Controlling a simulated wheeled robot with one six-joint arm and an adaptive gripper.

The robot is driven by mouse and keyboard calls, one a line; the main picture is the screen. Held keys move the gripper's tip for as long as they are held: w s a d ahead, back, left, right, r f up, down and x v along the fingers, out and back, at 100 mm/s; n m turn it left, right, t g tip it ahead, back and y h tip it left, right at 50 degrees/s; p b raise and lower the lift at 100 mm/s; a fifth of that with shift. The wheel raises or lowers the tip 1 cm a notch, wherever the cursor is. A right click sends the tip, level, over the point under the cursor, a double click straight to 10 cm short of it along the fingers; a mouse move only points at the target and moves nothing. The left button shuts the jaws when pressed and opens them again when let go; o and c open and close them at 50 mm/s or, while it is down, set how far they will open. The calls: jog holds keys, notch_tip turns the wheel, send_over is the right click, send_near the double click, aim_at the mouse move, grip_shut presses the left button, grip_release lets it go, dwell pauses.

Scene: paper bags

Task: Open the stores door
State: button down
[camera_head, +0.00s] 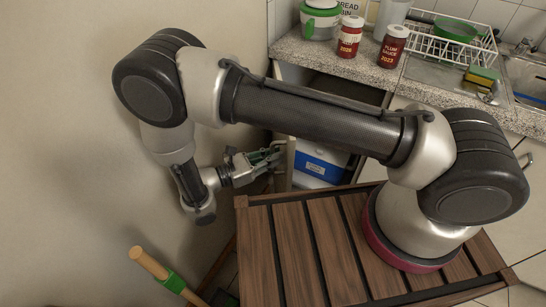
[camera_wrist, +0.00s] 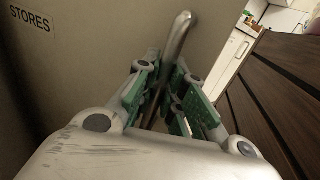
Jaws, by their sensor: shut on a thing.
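The stores door (camera_wrist: 100,40) is a beige panel with a "STORES" label (camera_wrist: 30,18) at the upper left of the wrist view. In the head view the door (camera_head: 289,165) shows as a narrow strip, nearly edge-on, standing open from the cupboard under the counter. Its metal handle (camera_wrist: 179,38) is a curved bar running down between my green finger pads. My gripper (camera_wrist: 169,95) is shut on the handle; it also shows in the head view (camera_head: 272,160), at the door's left side. The lower part of the handle is partly hidden by the fingers.
A blue and white cool box (camera_head: 318,163) sits inside the open cupboard. The counter (camera_head: 350,68) above holds two red jars, a green-lidded pot and a dish rack (camera_head: 455,45). A plain wall (camera_head: 70,150) is close on the left. A wooden-handled tool (camera_head: 150,263) stands at the lower left.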

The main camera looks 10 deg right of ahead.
jog(key=shift+a, duration=0.15)
jog(key=c, duration=1.5)
grip_release()
notch_tip(320, 180, up, 10)
jog(key=shift+c, duration=0.3)
